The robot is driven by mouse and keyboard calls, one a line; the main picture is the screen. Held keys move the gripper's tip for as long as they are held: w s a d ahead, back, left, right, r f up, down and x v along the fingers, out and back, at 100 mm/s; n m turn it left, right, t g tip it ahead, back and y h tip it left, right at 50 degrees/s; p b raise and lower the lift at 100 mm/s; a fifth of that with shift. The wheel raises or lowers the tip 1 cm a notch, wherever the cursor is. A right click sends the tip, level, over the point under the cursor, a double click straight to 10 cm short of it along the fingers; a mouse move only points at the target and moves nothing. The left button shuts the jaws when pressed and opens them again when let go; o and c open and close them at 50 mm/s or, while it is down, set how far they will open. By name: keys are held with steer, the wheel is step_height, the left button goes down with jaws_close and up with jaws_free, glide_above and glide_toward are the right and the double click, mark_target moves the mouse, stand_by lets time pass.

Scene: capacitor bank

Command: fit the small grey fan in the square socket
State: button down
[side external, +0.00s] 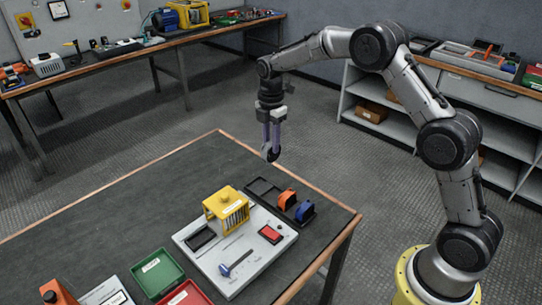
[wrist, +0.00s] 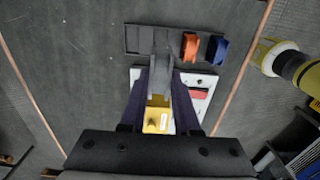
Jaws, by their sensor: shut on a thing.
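My gripper (side external: 271,144) is shut on a small dark grey piece (side external: 268,154), which I take to be the fan. It is held in the air above the far part of the bench. In the wrist view the grey piece (wrist: 154,43) shows at the fingertips, partly hidden by the fingers. A light grey panel (side external: 222,268) lies on the bench, below and nearer the camera. It bears a dark recess (side external: 200,238) at its left side, perhaps the square socket; I cannot tell its exact shape.
A yellow cage (side external: 228,208) stands on the panel, beside a red switch (side external: 270,234) and a blue-handled lever (side external: 236,263). A dark tray (side external: 262,188) behind it holds an orange piece (side external: 287,199) and a blue piece (side external: 305,212). Green (side external: 157,273) and red bins stand left.

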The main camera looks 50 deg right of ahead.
steer(key=a, duration=2.8)
steer(key=shift+w+d+f, duration=0.15)
steer(key=shift+f, duration=2.4)
steer(key=shift+w+d+f, duration=0.1)
steer(key=shift+f, duration=2.45)
steer(key=shift+f, duration=1.1)
steer(key=c, duration=0.6)
jaws_free()
steer(key=shift+o, duration=0.2)
steer(key=shift+r, duration=0.1)
step_height(320, 180, up, 8)
